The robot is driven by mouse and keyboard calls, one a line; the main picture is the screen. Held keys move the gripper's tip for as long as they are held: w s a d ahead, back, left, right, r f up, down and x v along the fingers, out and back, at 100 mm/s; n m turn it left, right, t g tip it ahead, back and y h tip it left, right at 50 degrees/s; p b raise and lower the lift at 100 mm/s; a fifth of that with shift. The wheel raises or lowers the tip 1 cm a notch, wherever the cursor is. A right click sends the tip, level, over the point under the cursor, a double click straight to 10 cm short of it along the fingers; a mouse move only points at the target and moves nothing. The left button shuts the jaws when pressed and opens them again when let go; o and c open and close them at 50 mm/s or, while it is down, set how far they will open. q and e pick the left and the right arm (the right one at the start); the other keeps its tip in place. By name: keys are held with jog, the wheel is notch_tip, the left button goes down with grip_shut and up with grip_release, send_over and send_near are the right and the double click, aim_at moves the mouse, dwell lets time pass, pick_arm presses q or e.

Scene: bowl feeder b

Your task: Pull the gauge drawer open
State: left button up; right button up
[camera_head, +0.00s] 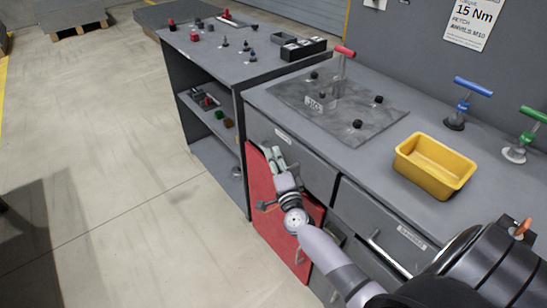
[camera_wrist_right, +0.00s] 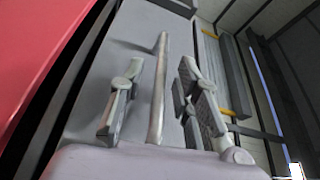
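The bench has a grey drawer on the left (camera_head: 309,172) and another on the right (camera_head: 380,224). Both carry small labels that I cannot read surely, so I cannot tell which is the gauge drawer. My right gripper (camera_head: 272,158) is at the front of the left drawer. In the right wrist view, my right gripper (camera_wrist_right: 160,105) is open, with one finger on each side of a bar handle (camera_wrist_right: 158,85). Gaps show between the handle and both fingers. The drawers look shut. My left gripper is not in view.
A red panel (camera_head: 262,205) is below and beside my right gripper. The benchtop holds a yellow bin (camera_head: 435,165), a grey plate (camera_head: 338,112) with black knobs, and red, blue and green T-handled tools. The floor at left is clear.

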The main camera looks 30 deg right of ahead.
jog(key=shift+w+d, duration=0.2)
jog(key=shift+w, duration=0.35)
jog(key=shift+r, duration=0.1)
jog(key=shift+c, duration=0.6)
grip_shut()
